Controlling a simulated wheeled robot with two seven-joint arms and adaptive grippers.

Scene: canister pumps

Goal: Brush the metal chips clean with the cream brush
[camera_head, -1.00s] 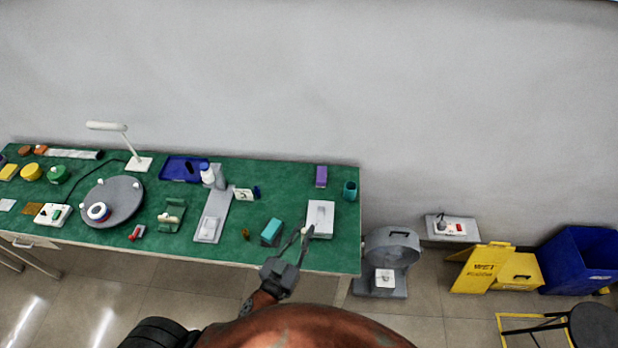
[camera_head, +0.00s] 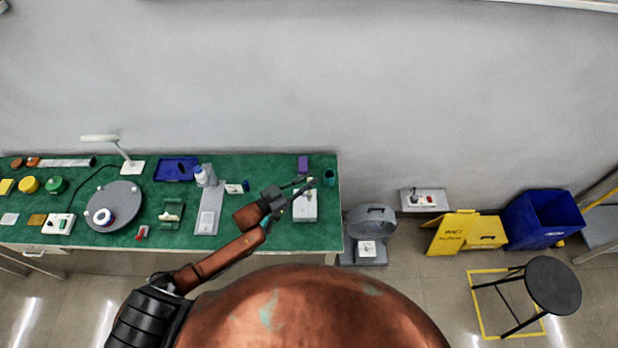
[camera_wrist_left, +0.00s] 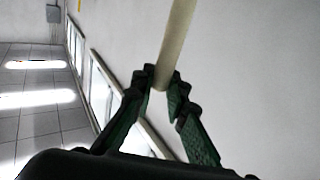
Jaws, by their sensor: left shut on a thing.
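My left gripper (camera_head: 307,184) is above the right part of the green bench, over the white box (camera_head: 304,208), whose upper part it partly covers. In the left wrist view the gripper (camera_wrist_left: 166,82) is shut on a slim cream rod (camera_wrist_left: 175,40), which looks like the handle of the cream brush. The brush's bristles cannot be made out. In the head view only a small pale bit shows at the fingertips. I cannot make out the metal chips in either view. My right gripper is not in view.
A purple box (camera_head: 303,164) and a teal cup (camera_head: 329,177) stand behind and to the right of the gripper. A grey stand (camera_head: 207,222), a blue tray (camera_head: 176,169) and a grey turntable (camera_head: 114,206) are farther left. The bench's right edge is close.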

